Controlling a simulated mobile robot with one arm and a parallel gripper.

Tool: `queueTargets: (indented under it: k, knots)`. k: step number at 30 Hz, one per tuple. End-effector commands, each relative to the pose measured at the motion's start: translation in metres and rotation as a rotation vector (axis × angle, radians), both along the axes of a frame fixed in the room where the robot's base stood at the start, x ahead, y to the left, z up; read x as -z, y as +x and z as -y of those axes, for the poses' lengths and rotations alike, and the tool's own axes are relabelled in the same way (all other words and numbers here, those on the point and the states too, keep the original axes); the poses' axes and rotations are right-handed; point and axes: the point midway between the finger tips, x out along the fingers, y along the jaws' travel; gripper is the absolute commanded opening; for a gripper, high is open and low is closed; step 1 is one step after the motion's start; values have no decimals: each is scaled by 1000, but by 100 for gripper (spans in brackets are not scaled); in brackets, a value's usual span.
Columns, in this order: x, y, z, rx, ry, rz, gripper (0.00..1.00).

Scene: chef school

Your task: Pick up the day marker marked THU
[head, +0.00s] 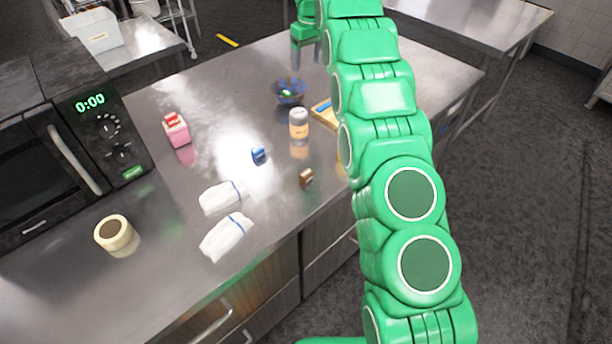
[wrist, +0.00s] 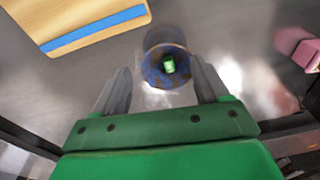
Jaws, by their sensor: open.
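No lettering THU can be read in either view, so I cannot tell which thing is the day marker. A small bright green item (head: 287,93) lies inside a dark blue patterned bowl (head: 291,101) on the steel counter; the green item (wrist: 168,64) and the bowl (wrist: 153,77) also show in the wrist view. A small blue object (head: 258,155) and a small brown object (head: 306,178) lie on the counter. My gripper (wrist: 163,80) is open and empty, with the bowl showing between its fingers. In the head view my gripper (head: 303,48) is above and behind the bowl.
A jar (head: 298,123) stands near a wooden board with a blue strip (head: 323,113). A pink object (head: 176,130), two white cloth-like bundles (head: 222,197), a cream round container (head: 115,234) and a microwave (head: 100,130) are further left. The counter's front left is clear.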

Motion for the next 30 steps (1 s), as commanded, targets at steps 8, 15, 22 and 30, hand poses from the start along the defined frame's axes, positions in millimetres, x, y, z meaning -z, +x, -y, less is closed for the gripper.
queueTargets:
  k: [8,15,22,30]
  knots:
    - [-30,-36,26,69,-8,-20,74]
    - [-51,-74,47,128,-15,-43,74]
    - [-67,-113,66,186,-21,-59,74]
    - [-82,-166,88,251,-30,-83,74]
